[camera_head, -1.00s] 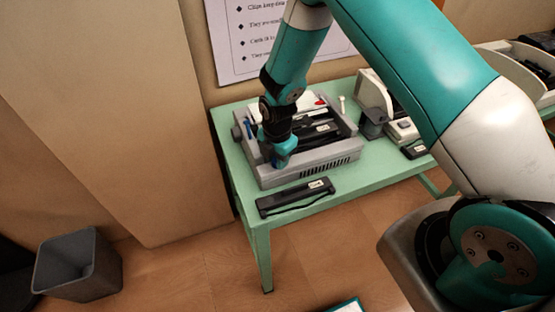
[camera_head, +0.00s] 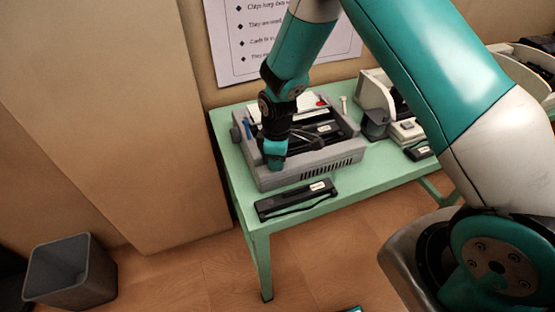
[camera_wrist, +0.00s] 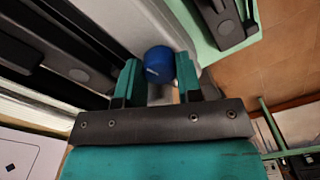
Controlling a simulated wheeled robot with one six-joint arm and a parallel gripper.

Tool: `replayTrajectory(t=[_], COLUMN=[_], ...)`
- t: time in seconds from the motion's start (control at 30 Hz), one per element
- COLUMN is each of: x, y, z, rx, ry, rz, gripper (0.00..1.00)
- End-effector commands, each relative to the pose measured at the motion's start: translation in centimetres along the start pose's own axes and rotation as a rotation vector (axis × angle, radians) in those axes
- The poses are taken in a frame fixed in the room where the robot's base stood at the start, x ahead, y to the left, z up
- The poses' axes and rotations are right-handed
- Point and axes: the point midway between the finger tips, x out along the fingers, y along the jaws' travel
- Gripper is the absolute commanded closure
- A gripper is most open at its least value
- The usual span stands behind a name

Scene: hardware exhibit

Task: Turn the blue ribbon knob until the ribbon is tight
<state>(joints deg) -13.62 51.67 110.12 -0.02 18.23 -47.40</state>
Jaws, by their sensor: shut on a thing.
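The blue ribbon knob (camera_wrist: 159,65) shows in the wrist view as a round blue piece between my two teal fingers. My gripper (camera_wrist: 159,78) is shut on it. In the head view my gripper (camera_head: 275,160) points down at the front left part of the grey printer (camera_head: 310,160), and it hides the knob there. The ribbon inside the printer is not clear enough to tell whether it is slack or tight.
A black ribbon cartridge (camera_head: 295,201) lies on the green table (camera_head: 345,195) in front of the printer. A white and grey device (camera_head: 375,100) stands to the right. A grey bin (camera_head: 70,272) stands on the floor at left.

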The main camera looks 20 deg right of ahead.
Motion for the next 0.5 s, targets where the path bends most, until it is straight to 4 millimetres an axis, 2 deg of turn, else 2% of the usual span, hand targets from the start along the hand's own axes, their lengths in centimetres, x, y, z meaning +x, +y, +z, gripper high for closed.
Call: replayTrajectory(t=[0.5], x=[-0.02], y=[0.09], z=[-0.04], rx=[0.488], ry=[0.002], rz=[0.003], gripper=[0.91])
